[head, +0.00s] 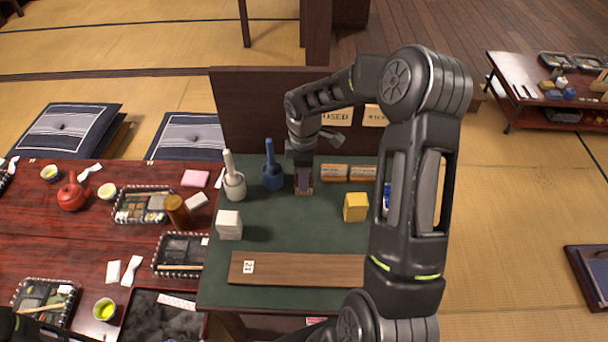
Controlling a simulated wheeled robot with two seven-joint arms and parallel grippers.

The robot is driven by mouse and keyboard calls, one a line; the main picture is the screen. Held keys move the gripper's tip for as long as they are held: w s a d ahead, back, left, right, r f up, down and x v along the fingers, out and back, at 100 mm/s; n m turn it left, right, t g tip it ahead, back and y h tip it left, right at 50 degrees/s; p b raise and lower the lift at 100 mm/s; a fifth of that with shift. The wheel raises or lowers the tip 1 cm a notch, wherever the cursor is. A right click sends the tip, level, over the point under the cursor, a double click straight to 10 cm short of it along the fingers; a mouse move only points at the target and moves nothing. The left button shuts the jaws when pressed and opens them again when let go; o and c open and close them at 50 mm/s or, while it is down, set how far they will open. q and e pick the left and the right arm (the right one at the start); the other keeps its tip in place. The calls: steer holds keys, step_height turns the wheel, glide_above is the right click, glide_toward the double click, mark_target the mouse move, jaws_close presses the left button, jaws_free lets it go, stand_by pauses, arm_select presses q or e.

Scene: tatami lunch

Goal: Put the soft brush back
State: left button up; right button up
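A white pot with an upright white handle (228,162) and a blue pot with an upright blue handle (269,151) stand at the back left of the green-topped counter (290,233). I cannot tell which, if either, is the soft brush, as any bristles are hidden. My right gripper (303,182) points down just right of the blue pot. A small dark purplish thing with a brown base shows at its fingertips; whether it is gripped is too small to tell. My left gripper is not clearly visible.
A yellow block (356,207), a white block (229,225) and a long brown board (296,269) are on the counter. Small wooden signs (334,172) stand at the back before a dark panel (258,105). The red table (80,240) at left is crowded. My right arm covers the counter's right side.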

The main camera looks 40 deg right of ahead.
steer(key=o, duration=0.3)
step_height(320, 180, up, 12)
steer(key=shift+r+b, duration=0.2)
steer(key=shift+b, duration=0.25)
steer(key=shift+a+f, duration=0.1)
stand_by(0.8)
